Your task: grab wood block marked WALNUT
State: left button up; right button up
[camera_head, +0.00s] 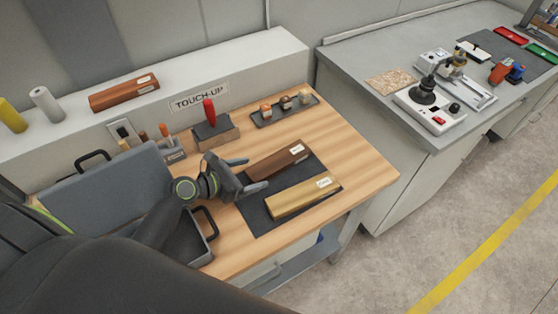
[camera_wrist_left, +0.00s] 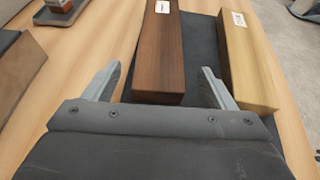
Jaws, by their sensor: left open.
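A dark brown wood block (camera_head: 274,162) with a small white label lies on the dark mat (camera_head: 254,219) on the wooden bench; its label is too small to read. A pale yellow wood block (camera_head: 290,201), also labelled, lies beside it, nearer the bench's front edge. My left gripper (camera_head: 255,175) is open and empty at the near-left end of the dark block. In the left wrist view, the fingers (camera_wrist_left: 160,72) point along the dark block (camera_wrist_left: 161,50), one on each side of its near end. The pale block (camera_wrist_left: 246,62) is right of them. My right gripper is not in view.
A reddish-brown labelled block (camera_head: 122,94) lies on the ledge behind. A red-handled tool in a block (camera_head: 214,132) and a tray of small pieces (camera_head: 284,108) stand behind the mat. An open grey case (camera_head: 112,195) is at left. A grey counter (camera_head: 372,60) stands right.

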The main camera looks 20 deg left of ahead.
aim_at(261, 170)
pick_arm(q)
jog(key=shift+p+x, duration=0.55)
jog(key=shift+x, duration=2.15)
jog(key=shift+r, duration=0.1)
jog(key=c, duration=1.2)
